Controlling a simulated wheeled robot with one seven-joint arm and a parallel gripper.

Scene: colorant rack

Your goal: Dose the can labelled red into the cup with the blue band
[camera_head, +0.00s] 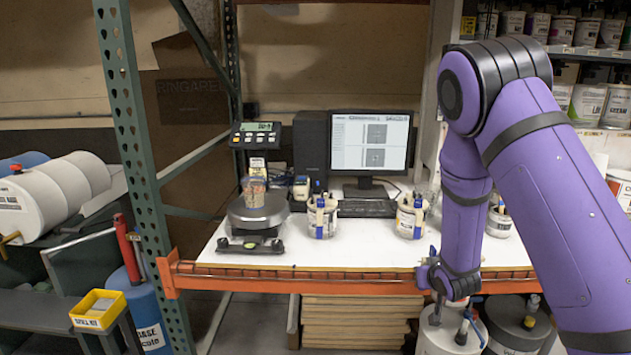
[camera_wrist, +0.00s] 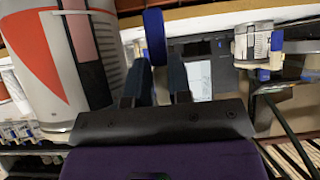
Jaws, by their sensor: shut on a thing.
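A clear cup (camera_head: 254,192) with mottled orange contents stands on the round scale plate (camera_head: 258,213); its band colour is too small to tell. My gripper (camera_head: 429,273) is low at the table's front edge. In the wrist view, my gripper (camera_wrist: 162,75) is shut on a blue rounded piece (camera_wrist: 153,36); what it belongs to cannot be told. A large white can with a red patch (camera_wrist: 42,60) is close at the left there, beside the fingers. In the head view a can (camera_head: 499,222) is partly hidden behind my arm; its label cannot be read.
Two white cans with blue parts, a left one (camera_head: 322,216) and a right one (camera_head: 409,217), stand on the white table (camera_head: 345,254). A monitor (camera_head: 370,145) and keyboard (camera_head: 367,208) are behind them. An orange beam (camera_head: 300,283) edges the table. Bare tabletop lies in front.

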